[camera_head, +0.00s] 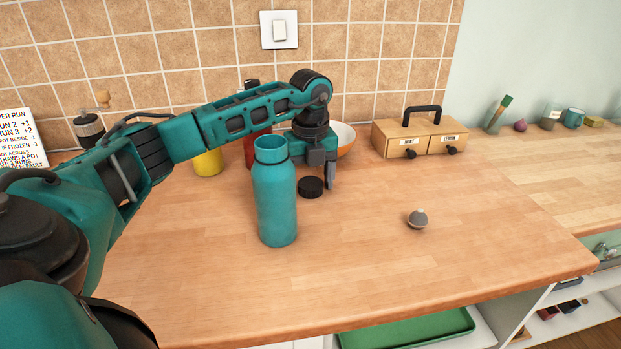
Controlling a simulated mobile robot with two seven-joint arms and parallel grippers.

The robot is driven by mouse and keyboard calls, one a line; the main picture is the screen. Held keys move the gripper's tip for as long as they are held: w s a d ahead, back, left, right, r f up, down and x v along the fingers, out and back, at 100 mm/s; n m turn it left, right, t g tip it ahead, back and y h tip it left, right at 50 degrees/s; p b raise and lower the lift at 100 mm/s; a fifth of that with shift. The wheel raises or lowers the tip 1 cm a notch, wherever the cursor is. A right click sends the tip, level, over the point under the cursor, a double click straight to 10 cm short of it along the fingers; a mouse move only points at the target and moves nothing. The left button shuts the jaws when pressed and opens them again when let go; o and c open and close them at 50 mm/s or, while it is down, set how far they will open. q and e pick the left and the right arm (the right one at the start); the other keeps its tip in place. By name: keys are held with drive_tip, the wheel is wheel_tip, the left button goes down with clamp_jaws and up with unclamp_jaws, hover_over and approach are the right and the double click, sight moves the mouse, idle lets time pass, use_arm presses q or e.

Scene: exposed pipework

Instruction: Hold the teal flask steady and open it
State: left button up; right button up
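The teal flask (275,203) stands upright on the wooden worktop, left of the middle. Its teal neck shows no lid on top. A round black lid-like disc (311,188) lies flat on the worktop just right of the flask. My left gripper (330,185) points down just behind and to the right of the flask, apart from it. One dark finger shows close to the right side of the disc; I cannot see the other finger clearly, nor whether the two are apart. My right gripper is out of view.
A small grey knobbed item (417,219) lies to the right. Behind stand a yellow container (208,162), a red one (249,150), a white-and-orange bowl (345,138) and a wooden drawer box (419,138). A grinder (89,128) stands left. The front right worktop is clear.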

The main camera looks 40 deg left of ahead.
sight(311, 183)
use_arm(q)
drive_tip(key=shift+o, duration=1)
wheel_tip(311, 183, up, 12)
drive_tip(key=p, duration=0.1)
drive_tip(key=shift+r, duration=0.2)
